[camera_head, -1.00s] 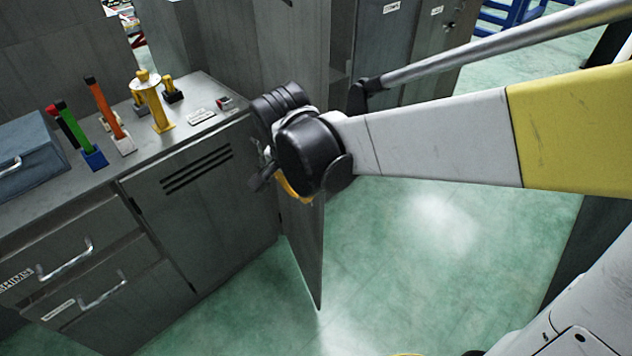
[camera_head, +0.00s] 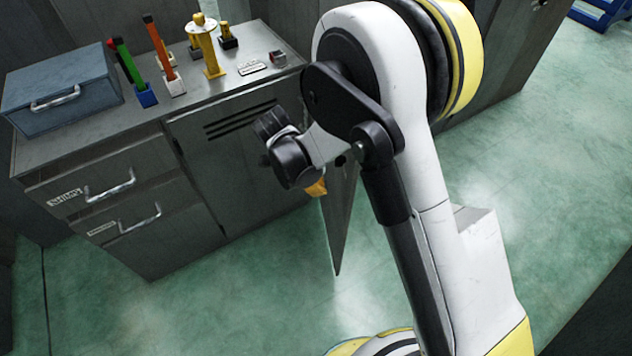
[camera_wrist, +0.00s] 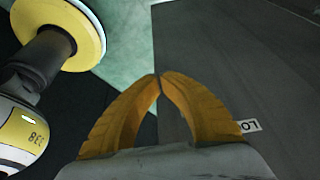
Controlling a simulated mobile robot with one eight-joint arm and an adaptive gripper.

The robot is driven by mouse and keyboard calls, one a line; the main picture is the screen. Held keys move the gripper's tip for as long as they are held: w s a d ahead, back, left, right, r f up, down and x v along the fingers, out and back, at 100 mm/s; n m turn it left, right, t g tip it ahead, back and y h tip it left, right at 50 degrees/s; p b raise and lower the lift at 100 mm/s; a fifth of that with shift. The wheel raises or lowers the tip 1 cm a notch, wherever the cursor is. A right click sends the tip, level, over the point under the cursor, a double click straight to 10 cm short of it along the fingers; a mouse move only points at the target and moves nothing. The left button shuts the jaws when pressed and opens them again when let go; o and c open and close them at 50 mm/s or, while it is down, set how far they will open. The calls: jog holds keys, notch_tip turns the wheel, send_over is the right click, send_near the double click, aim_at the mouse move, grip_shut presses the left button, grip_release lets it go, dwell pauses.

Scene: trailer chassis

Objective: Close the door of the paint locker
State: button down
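A tall grey door, apparently the paint locker's, stands open; its lower part (camera_head: 340,228) shows in the head view, just right of the low cabinet. My arm hides much of it and the locker behind. My gripper (camera_head: 316,188) is beside the door, mostly hidden behind my wrist. In the wrist view the yellow fingers (camera_wrist: 158,76) meet at their tips with nothing between them.
The low grey cabinet (camera_head: 240,165) at the left carries a blue-grey toolbox (camera_head: 62,90), coloured upright tools and a yellow stand (camera_head: 207,45). Its drawers (camera_head: 110,185) are shut. The green floor (camera_head: 270,290) in front is clear.

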jog(key=w+d+f+b, duration=0.1)
jog(key=d+f+b, duration=0.1)
jog(key=d, duration=0.3)
jog(key=shift+d+f, duration=0.15)
jog(key=shift+f, duration=0.45)
jog(key=shift+w, duration=0.1)
